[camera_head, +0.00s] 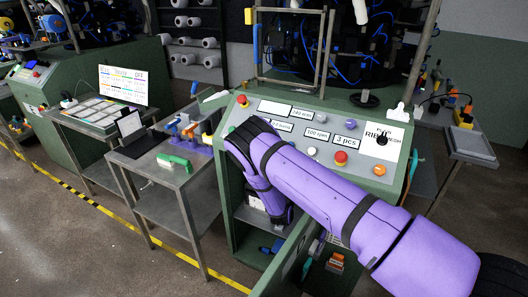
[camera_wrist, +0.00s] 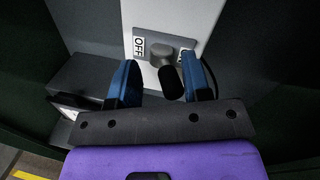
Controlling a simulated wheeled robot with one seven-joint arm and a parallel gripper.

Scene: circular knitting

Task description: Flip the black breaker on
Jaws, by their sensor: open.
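The black breaker lever (camera_wrist: 170,82) shows in the wrist view, below a grey pivot (camera_wrist: 160,53) on a pale box (camera_wrist: 180,15). An OFF label (camera_wrist: 139,47) is left of the pivot. A second label (camera_wrist: 184,55) on the right is mostly hidden. The lever points down and slightly right. My gripper (camera_wrist: 168,68) is open, its blue fingers on either side of the lever, the right one closer. I cannot tell whether either touches it. In the head view my purple arm reaches down into the green machine's lower cabinet and hides the breaker and fingers.
Dark cabinet walls stand close on both sides in the wrist view, with a grey ledge (camera_wrist: 88,85) at left. In the head view, a sloped control panel (camera_head: 373,177) with knobs and a red button (camera_head: 341,158) is above. A metal side table (camera_head: 150,160) stands left.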

